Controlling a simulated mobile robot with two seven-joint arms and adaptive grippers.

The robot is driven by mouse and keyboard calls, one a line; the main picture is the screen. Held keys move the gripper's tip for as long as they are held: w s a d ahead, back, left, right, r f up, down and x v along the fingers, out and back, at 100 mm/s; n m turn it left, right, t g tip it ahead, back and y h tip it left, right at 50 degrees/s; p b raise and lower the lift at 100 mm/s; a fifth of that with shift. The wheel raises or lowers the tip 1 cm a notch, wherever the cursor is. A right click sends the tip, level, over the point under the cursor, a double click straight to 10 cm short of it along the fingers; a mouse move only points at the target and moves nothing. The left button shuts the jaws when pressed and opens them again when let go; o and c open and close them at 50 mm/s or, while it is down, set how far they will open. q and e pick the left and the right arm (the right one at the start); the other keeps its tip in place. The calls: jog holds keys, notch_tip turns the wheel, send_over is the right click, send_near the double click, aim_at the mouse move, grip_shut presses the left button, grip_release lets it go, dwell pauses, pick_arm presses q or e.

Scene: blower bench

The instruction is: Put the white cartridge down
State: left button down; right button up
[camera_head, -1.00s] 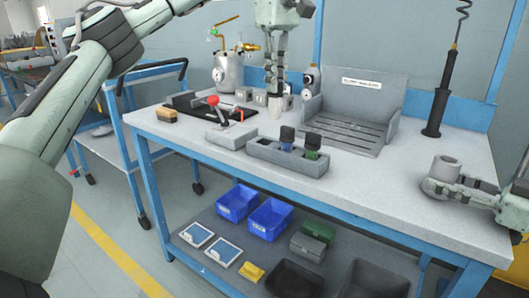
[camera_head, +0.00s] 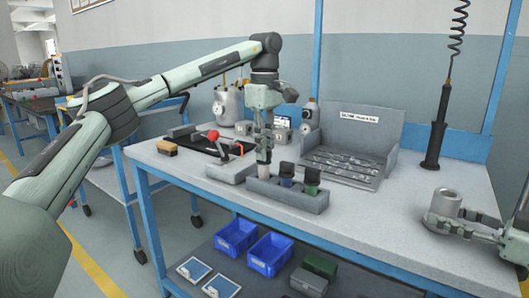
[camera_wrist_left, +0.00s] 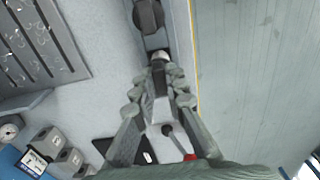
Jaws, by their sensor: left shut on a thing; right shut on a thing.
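My left gripper (camera_head: 264,150) points down over the left end of the grey block holder (camera_head: 296,201). It is shut on the white cartridge (camera_head: 264,170), whose pale lower end shows just below the fingers. The cartridge is upright at the holder's left end; I cannot tell whether it is seated in a slot. My right gripper (camera_head: 462,222) is shut on a grey cylindrical part (camera_head: 447,203) at the bench's right.
A red-knobbed lever fixture (camera_head: 213,136) is left of the holder. A grey open tray (camera_head: 345,165) stands behind it. A brush (camera_head: 166,148) lies at the left edge. Blue bins (camera_head: 270,254) are on the lower shelf. Bench between holder and right gripper is clear.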

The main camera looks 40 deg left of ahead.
pick_arm(q)
jog(key=shift+f, duration=0.45)
jog(key=shift+f, duration=0.35)
jog(key=c, duration=1.6)
grip_release()
jog(key=shift+o, duration=0.2)
notch_tip(320, 180, up, 13)
jog(key=shift+f, duration=0.15)
